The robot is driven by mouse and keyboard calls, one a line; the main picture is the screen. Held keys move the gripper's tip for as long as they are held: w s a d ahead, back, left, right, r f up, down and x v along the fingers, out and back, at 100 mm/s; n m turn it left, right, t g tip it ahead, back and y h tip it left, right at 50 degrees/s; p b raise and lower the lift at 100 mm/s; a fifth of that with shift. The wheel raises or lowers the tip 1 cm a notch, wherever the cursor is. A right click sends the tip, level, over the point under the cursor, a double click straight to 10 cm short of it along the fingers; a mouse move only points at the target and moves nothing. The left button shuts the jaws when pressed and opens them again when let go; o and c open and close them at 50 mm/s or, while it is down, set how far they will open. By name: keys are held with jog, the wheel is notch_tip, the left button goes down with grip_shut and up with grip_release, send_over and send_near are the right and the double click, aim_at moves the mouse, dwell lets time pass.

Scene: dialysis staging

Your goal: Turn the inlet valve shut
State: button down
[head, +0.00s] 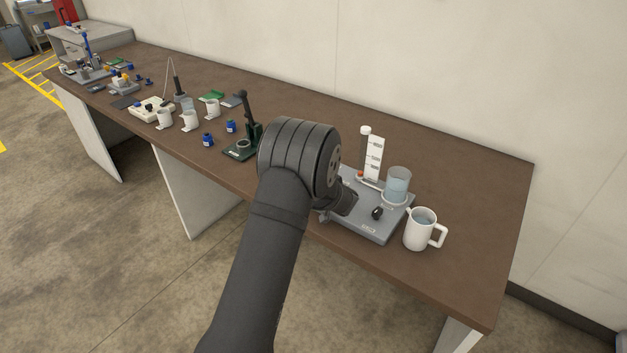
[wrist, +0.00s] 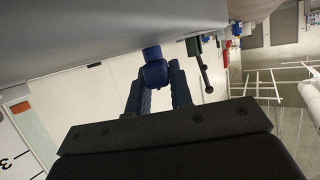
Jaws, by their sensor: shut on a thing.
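In the wrist view, the two dark fingers of my gripper (wrist: 158,88) are closed on a small blue part (wrist: 153,73), which looks like the inlet valve's handle. The valve's angle is hard to judge. In the head view, my arm's wrist covers the left side of the grey base plate (head: 368,233), and the fingers and the blue part are hidden. On the plate stand a white scale with a tube (head: 374,157) and a clear beaker of water (head: 397,184). A black knob (head: 377,213) sits near the plate's front.
A white jug (head: 420,229) of water stands right of the plate, near the front edge of the brown table (head: 470,207). A green stand (head: 241,148) with a black lever, blue jars (head: 208,139) and white cups (head: 188,121) are to the left. The table's right end is clear.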

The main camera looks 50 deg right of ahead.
dwell(0.5)
jog(key=c, duration=1.3)
grip_release()
jog(key=shift+y, duration=0.3)
jog(key=shift+s, duration=0.1)
jog(key=v, duration=1.7)
jog(key=shift+s+a+f, duration=0.15)
jog(key=shift+s, duration=0.05)
